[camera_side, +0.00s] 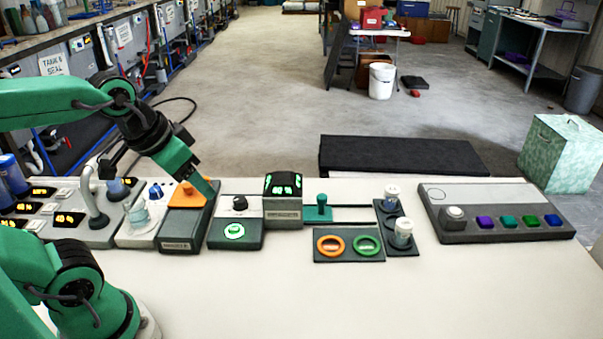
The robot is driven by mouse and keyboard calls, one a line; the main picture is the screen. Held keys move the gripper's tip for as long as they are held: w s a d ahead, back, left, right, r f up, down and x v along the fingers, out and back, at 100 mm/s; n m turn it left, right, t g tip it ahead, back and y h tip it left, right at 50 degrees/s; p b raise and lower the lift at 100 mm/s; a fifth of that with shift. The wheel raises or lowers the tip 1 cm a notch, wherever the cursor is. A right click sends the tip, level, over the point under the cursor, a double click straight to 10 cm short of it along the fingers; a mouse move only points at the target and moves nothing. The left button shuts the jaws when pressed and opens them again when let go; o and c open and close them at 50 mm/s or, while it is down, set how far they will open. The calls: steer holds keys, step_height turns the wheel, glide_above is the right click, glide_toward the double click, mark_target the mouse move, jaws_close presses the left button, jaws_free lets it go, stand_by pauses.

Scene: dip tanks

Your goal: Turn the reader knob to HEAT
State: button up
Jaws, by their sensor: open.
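A black knob (240,203) stands on a pale panel of a dark unit (236,240), with a lit green round button (234,231) in front of it. I take this to be the reader knob; its markings and pointer are too small to read. A box with green lit digits (283,185) stands just right of it. My gripper (208,190) is open, to the left of the knob and apart from it. In the picture it overlaps the edge of an orange-topped dark block (188,194); I cannot tell whether they touch.
Left of the block are a small jar (139,217) and a panel with amber displays (70,219). To the right are a teal lever (321,206), orange (330,245) and green (366,245) rings, white-capped vials (403,233) and a button console (497,211). The front table is clear.

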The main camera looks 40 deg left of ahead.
steer(key=w+a+f+g, duration=0.25)
steer(key=w+a, duration=0.25)
steer(key=w, duration=0.5)
steer(key=g, duration=0.3)
glide_above(238, 200)
steer(key=shift+t, duration=0.25)
steer(key=f, duration=1)
steer(key=shift+d+f, duration=0.25)
steer(key=shift+f, duration=0.05)
steer(key=shift+w+a+f, duration=0.1)
steer(key=shift+a+f, duration=0.05)
steer(key=shift+f, duration=0.15)
steer(key=shift+f, duration=0.1)
steer(key=shift+a+f, duration=0.1)
steer(key=shift+f, duration=3.7)
steer(key=c, duration=1)
